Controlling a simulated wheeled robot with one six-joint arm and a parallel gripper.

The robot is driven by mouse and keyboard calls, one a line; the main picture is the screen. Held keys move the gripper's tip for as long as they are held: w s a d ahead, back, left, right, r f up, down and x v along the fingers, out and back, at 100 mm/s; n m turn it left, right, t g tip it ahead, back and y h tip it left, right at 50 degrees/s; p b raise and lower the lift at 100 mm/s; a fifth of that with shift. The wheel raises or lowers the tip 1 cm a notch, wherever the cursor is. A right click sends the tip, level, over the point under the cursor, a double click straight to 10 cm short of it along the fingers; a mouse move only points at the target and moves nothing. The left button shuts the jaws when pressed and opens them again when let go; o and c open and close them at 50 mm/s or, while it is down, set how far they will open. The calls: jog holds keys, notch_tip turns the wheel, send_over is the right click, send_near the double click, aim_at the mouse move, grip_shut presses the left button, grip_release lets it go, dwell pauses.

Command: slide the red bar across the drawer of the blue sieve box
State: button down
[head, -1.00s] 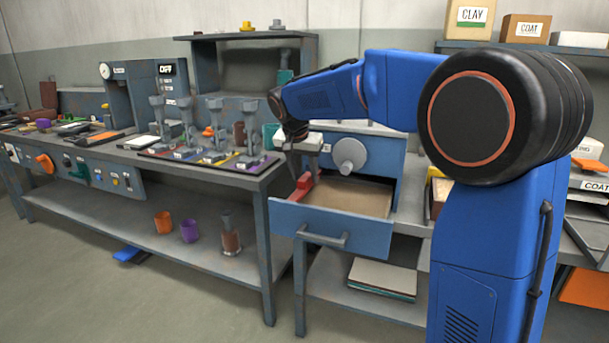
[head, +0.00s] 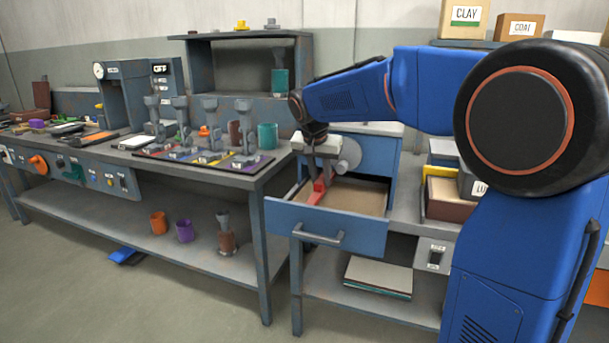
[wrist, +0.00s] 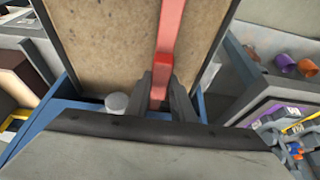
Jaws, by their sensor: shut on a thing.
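The blue sieve box (head: 375,153) has its drawer (head: 345,228) pulled out, with a tan floor (head: 365,197) showing inside. The red bar (head: 318,190) lies in the left part of the drawer and runs front to back. My gripper (head: 321,172) is over the drawer and shut on the bar near its back end. In the wrist view my gripper's fingers (wrist: 163,90) sit on both sides of the red bar (wrist: 169,40), which runs up out of the picture. Tan floor (wrist: 105,45) shows on both sides of it, with more on the left.
A grey round knob (head: 350,155) is on the box front behind my gripper. A bench with stands and cups (head: 215,140) is to the left. A yellow-edged bin (head: 440,190) is to the right. The drawer floor right of the bar is clear.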

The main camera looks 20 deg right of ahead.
jog(key=s+d, duration=0.4)
jog(key=d, duration=0.2)
jog(key=shift+s, duration=0.3)
jog(key=shift+d, duration=0.15)
jog(key=c, duration=1.5)
grip_release()
jog(key=v, duration=1.7)
jog(key=shift+s+r, duration=0.1)
jog(key=shift+r, duration=0.1)
